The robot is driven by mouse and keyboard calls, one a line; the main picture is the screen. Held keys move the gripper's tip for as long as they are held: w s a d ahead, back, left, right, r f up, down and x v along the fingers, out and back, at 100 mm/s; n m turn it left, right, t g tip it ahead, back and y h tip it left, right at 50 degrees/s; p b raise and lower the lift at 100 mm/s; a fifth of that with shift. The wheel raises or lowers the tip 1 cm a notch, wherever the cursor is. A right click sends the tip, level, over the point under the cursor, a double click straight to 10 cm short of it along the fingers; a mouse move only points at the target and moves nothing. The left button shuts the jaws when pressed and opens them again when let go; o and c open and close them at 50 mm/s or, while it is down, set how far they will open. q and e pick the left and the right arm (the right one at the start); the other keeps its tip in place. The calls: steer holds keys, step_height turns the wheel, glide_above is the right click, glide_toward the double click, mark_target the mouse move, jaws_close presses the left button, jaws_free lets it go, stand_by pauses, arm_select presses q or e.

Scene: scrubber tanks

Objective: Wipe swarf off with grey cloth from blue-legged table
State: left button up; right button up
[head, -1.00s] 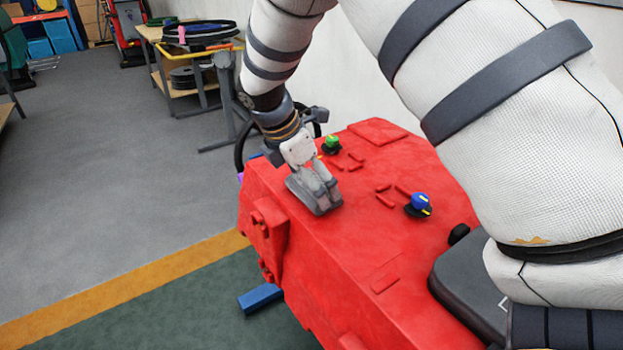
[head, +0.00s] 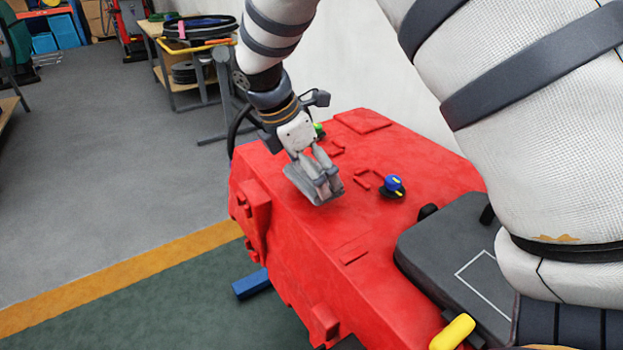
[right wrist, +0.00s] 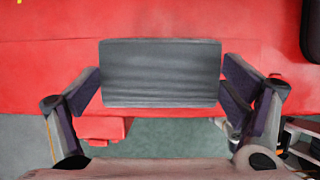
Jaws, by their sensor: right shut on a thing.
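My right gripper (head: 318,170) is shut on a grey cloth (head: 318,186), held as a thick pad over the left part of a red machine's top. In the right wrist view the cloth (right wrist: 160,73) spans between the two fingers (right wrist: 160,88), with red surface behind it. I cannot tell whether the cloth touches the red top. No swarf can be made out, and no blue-legged table is recognisable. My left gripper is not in view.
The red machine (head: 375,235) fills the centre, with a blue knob (head: 393,184), a green knob (head: 319,130) partly behind my gripper, and a dark seat-like pad (head: 455,255). A blue bar (head: 251,284) lies low beside it. Open floor (head: 110,170) is at left; a cart (head: 185,75) stands behind.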

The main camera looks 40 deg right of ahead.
steer(key=shift+w+r, duration=0.15)
steer(key=shift+r, duration=2.6)
